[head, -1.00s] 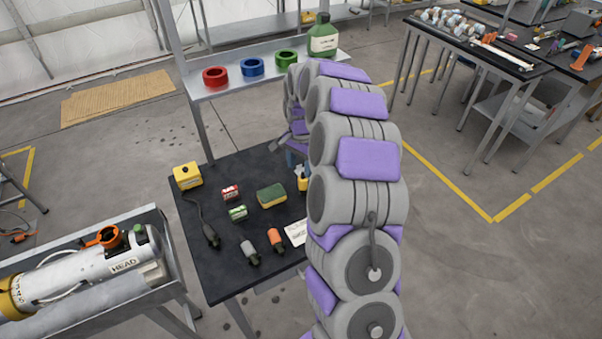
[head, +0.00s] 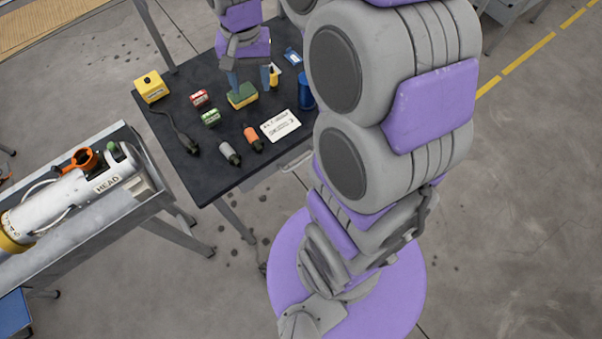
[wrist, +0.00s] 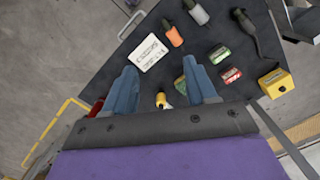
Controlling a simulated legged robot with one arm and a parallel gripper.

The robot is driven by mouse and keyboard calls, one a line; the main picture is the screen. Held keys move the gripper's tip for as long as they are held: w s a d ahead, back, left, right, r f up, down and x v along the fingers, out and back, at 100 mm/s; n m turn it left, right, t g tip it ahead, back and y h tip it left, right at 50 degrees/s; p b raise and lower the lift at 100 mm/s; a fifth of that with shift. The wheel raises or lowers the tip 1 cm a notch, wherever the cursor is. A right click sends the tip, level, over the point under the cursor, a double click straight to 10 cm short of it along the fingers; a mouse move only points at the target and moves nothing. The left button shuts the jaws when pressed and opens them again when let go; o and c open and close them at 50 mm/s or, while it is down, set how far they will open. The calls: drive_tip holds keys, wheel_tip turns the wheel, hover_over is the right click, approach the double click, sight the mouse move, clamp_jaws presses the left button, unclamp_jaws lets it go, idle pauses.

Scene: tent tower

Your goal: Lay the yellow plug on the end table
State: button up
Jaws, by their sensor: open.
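The yellow plug (head: 275,76) stands on a black-topped table (head: 180,97), close beside my gripper's right finger in the head view. In the wrist view the plug (wrist: 161,99) shows between the two blue fingers, its lower part hidden by the gripper body. My gripper (head: 250,80) is open and empty, pointing down over the table near a green and yellow sponge (head: 242,97). The sponge is partly behind a finger in the wrist view. I cannot tell whether a finger touches the plug or sponge. No table is marked as the end table.
A metal trough (head: 135,195) holds a white cylinder at left.

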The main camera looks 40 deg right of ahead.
drive_tip(key=s+a+n, duration=0.2)
drive_tip(key=s+n, duration=0.1)
drive_tip(key=s, duration=0.9)
drive_tip(key=s+a+n+g, duration=0.1)
drive_tip(key=s+a+n, duration=0.1)
drive_tip(key=s, duration=1.1)
drive_tip(key=shift+n+h, duration=0.3)
drive_tip(key=shift+n, duration=0.3)
